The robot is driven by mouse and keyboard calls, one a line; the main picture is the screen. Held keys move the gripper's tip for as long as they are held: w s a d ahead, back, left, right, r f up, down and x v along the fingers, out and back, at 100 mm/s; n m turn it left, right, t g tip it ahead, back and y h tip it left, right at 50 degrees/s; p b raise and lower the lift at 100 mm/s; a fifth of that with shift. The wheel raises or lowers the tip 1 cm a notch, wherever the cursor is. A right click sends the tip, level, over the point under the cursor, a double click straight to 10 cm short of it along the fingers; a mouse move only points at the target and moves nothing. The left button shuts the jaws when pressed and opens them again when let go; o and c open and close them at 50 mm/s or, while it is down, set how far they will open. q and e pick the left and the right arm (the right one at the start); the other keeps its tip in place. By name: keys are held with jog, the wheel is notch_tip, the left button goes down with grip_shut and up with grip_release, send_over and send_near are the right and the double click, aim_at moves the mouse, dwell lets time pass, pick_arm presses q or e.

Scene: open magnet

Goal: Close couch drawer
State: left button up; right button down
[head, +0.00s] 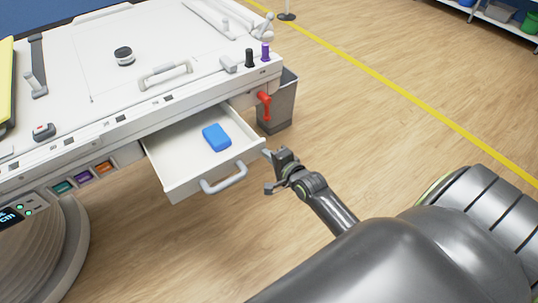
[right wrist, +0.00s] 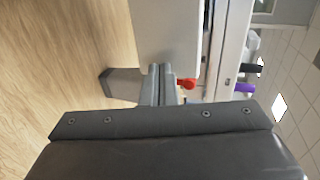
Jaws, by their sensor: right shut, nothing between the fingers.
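The couch drawer (head: 178,181) is a white drawer pulled out from under the white couch top (head: 115,80). Its front has a grey bar handle (head: 224,179), and a blue block (head: 216,137) lies inside. My right gripper (head: 276,171) is at the right end of the drawer front, beside its corner and to the right of the handle. Its fingers are shut and empty. In the right wrist view the shut fingers (right wrist: 160,82) lie over the edge of a white panel (right wrist: 165,35); whether they touch it I cannot tell. My left gripper is not in view.
A red lever (head: 264,103) sticks out of the couch side above the drawer's right end. A grey bin (head: 280,107) stands on the floor behind it. The wooden floor to the right is clear up to a yellow line (head: 400,88).

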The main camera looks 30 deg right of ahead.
aim_at(251, 136)
dwell(0.3)
jog(key=w, duration=0.9)
jog(key=shift+w+a, duration=0.2)
jog(key=shift+w, duration=0.15)
jog(key=w+b, duration=0.2)
jog(key=w, duration=0.4)
jog(key=w+b, duration=0.3)
jog(key=w, duration=0.3)
jog(key=shift+a+f, duration=0.15)
jog(key=shift+w, duration=0.5)
jog(key=shift+r, duration=0.45)
jog(key=shift+w+r, duration=0.1)
